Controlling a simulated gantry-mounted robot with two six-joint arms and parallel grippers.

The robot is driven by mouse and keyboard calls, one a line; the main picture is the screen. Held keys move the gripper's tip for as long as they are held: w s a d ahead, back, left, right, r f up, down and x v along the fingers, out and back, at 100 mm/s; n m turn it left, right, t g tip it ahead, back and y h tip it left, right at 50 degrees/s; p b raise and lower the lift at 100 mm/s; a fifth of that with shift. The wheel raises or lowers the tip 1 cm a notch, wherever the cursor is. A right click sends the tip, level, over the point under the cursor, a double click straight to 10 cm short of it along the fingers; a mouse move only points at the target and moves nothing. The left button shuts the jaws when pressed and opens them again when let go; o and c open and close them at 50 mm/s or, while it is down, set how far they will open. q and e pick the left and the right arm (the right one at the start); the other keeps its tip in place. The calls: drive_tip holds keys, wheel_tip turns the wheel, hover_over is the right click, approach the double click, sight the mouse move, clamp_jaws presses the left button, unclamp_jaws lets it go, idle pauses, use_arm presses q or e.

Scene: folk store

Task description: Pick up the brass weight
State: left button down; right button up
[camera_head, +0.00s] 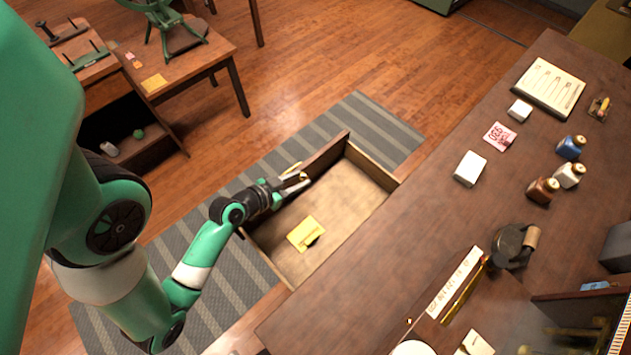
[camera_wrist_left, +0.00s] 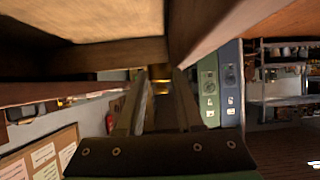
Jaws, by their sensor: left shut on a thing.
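A drawer (camera_head: 345,200) stands pulled out from the wooden desk. Inside it lies a yellow, paper-like piece (camera_head: 304,231) with a small dark-shaded lump (camera_head: 313,241) on its edge. I cannot tell whether this lump is the brass weight. My left gripper (camera_head: 296,182) is at the drawer's front panel, away from the yellow piece. In the left wrist view, its fingers (camera_wrist_left: 159,85) are closed around a small brass-coloured part (camera_wrist_left: 160,72) by the panel, apparently the drawer's handle. The fingers hide much of it. My right gripper is not in view.
A striped rug (camera_head: 375,125) lies under the drawer. A side table (camera_head: 190,60) stands at upper left.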

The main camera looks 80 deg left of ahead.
use_arm(q)
drive_tip(key=shift+s+a+r+p, duration=0.15)
drive_tip(key=shift+s+r+p, duration=0.25)
drive_tip(key=shift+s+p, duration=0.25)
drive_tip(key=shift+s+a+r+p, duration=0.2)
drive_tip(key=shift+s+r+p, duration=0.2)
drive_tip(key=shift+s, duration=0.5)
drive_tip(key=shift+s+a+r+p, duration=0.15)
drive_tip(key=shift+s+r+p, duration=0.2)
drive_tip(key=shift+s+p, duration=0.3)
